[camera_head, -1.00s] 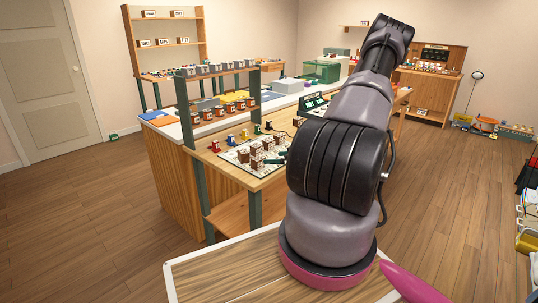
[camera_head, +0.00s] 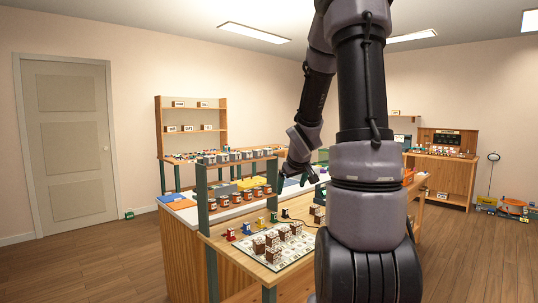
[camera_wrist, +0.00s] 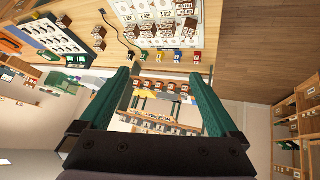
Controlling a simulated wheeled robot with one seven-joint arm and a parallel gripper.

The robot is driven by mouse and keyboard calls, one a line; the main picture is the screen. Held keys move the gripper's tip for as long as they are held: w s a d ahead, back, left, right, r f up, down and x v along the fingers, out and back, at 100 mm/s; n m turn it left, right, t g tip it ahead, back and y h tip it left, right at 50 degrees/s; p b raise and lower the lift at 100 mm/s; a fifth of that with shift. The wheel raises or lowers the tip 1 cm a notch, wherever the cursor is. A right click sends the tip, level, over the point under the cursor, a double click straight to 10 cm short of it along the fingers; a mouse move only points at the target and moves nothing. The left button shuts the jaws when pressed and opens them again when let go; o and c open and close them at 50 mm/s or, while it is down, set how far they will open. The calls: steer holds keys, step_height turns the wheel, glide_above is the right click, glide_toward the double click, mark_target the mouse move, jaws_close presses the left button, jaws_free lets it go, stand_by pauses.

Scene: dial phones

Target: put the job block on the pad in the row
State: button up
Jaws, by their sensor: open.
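Several brown blocks with white labelled faces (camera_head: 285,233) stand on a white printed mat (camera_head: 243,249) on the wooden bench; I cannot tell which is the job block. In the wrist view the mat (camera_wrist: 203,40) and blocks (camera_wrist: 163,27) show upside down at the top. A row of small coloured pieces, with a red one (camera_head: 231,234) and a blue one (camera_head: 246,228), runs along the mat's far edge; I cannot make out a pad among them. My gripper (camera_wrist: 165,72) has two green fingers, open and empty. It is raised above the bench, behind the mat in the head view (camera_head: 303,177).
A green-posted rack (camera_head: 207,228) with rows of grey and orange-brown items stands at the bench's left. A panel with several dark parts (camera_wrist: 50,38) and a cable lie on the bench. My arm hides the bench's right part.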

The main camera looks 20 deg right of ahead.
steer(key=s+a+r+m+y, duration=0.2)
steer(key=s+a+r, duration=0.5)
steer(key=s+a, duration=0.2)
steer(key=s+a+r+m+y, duration=0.2)
steer(key=s+a+r, duration=0.6)
steer(key=s, duration=0.6)
steer(key=shift+s+a+r+m, duration=0.15)
steer(key=shift+a+m, duration=0.15)
steer(key=shift+a, duration=0.5)
